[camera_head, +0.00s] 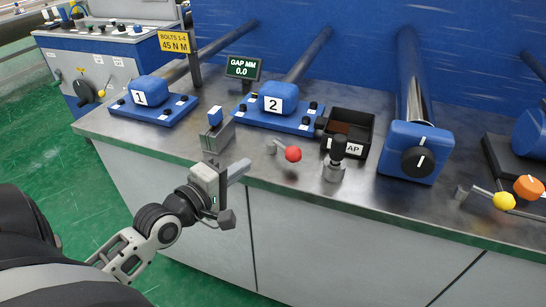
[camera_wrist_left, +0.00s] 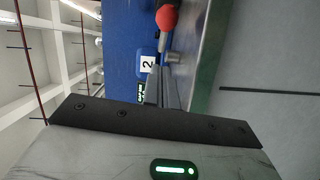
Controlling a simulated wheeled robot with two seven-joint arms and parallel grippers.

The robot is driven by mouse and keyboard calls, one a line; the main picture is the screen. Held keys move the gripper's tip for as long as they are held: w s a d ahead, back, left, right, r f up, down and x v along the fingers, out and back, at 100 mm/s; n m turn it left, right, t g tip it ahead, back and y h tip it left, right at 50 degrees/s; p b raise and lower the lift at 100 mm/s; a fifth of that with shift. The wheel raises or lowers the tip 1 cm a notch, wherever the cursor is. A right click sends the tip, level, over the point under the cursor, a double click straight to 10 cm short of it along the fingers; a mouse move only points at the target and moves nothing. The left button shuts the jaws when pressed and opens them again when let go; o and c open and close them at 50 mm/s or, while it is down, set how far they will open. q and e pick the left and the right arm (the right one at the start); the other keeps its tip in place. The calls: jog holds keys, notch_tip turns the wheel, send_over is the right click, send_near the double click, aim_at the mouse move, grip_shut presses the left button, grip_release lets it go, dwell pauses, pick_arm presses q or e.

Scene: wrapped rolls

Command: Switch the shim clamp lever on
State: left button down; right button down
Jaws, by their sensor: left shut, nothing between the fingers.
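A lever with a red ball knob (camera_head: 292,154) stands on the front part of the metal bench, right of centre; I take it to be the shim clamp lever, though no label on it is readable. Its arm runs left from the knob to a small pivot. The red knob also shows at the top of the left wrist view (camera_wrist_left: 167,17). My left gripper (camera_head: 243,167) is shut and empty at the bench's front edge, left of the lever and apart from it. Its closed fingers (camera_wrist_left: 162,92) point toward the lever side. My right gripper is not in view.
A blue-topped grey block (camera_head: 216,133) is close behind my gripper. A black-knobbed post (camera_head: 335,160) and dark tray (camera_head: 365,134) stand right of the lever.

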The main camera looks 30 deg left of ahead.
pick_arm(q)
jog(key=w, duration=0.5)
jog(key=shift+w+d+f, duration=0.15)
jog(key=shift+d, duration=0.2)
jog(key=shift+w+d+f+p, duration=0.2)
jog(key=shift+w+d+p, duration=0.2)
jog(key=shift+w+d, duration=0.4)
jog(key=shift+w+d+f, duration=0.15)
jog(key=shift+w+d, duration=0.05)
jog(key=shift+d, duration=0.35)
